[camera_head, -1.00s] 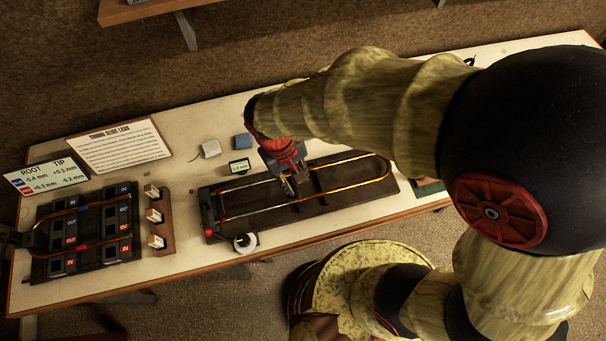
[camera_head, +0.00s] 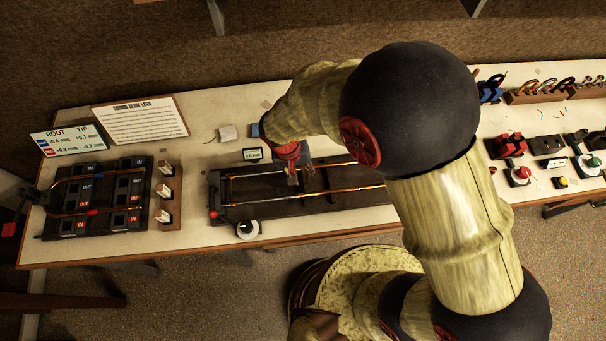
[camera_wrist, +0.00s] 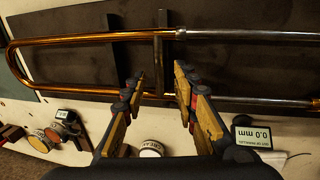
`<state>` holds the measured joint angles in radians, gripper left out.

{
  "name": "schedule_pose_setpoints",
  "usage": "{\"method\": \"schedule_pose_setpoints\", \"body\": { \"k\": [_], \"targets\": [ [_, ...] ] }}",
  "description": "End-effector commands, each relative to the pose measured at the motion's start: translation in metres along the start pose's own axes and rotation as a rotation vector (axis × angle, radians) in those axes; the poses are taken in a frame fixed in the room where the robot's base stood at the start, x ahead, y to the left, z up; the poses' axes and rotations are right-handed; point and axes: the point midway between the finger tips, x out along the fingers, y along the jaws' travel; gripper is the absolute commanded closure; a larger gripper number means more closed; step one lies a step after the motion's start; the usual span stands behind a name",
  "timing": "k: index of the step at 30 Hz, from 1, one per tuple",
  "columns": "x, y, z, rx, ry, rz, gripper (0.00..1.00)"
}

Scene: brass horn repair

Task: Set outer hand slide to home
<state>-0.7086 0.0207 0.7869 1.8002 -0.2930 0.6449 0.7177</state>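The outer hand slide (camera_head: 330,190), a long brass-gold U with silver tubing, lies along the dark slide board (camera_head: 240,205). Its curved bow (camera_wrist: 12,58) shows at the left of the wrist view; in the head view my arm hides that end. A cross brace (camera_wrist: 158,68) joins its two legs. My gripper (camera_head: 292,180) is low over the slide. In the wrist view its fingers (camera_wrist: 160,84) are spread, one on each side of the brace, with gaps. A small display (camera_head: 252,154) behind the board reads 0.0 mm, also readable in the wrist view (camera_wrist: 252,133).
A white round dial (camera_head: 247,230) sits at the board's front left. Farther left are a small block rack (camera_head: 168,200) and a fixture (camera_head: 100,200) with IN and OUT labels. Red and green buttons and tools stand at the right. Two cards lean at the back left.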

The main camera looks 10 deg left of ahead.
Motion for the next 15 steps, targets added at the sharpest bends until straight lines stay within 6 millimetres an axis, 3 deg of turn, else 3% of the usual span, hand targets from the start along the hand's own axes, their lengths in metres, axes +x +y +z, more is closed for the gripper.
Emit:
{"method": "schedule_pose_setpoints", "body": {
  "k": [5, 15],
  "targets": [
    [0.0124, -0.0001, -0.0001, 0.0, 0.0, 0.0, 0.71],
    [0.0136, 0.0001, 0.0001, 0.0, 0.0, 0.0, 0.74]
  ]
}}
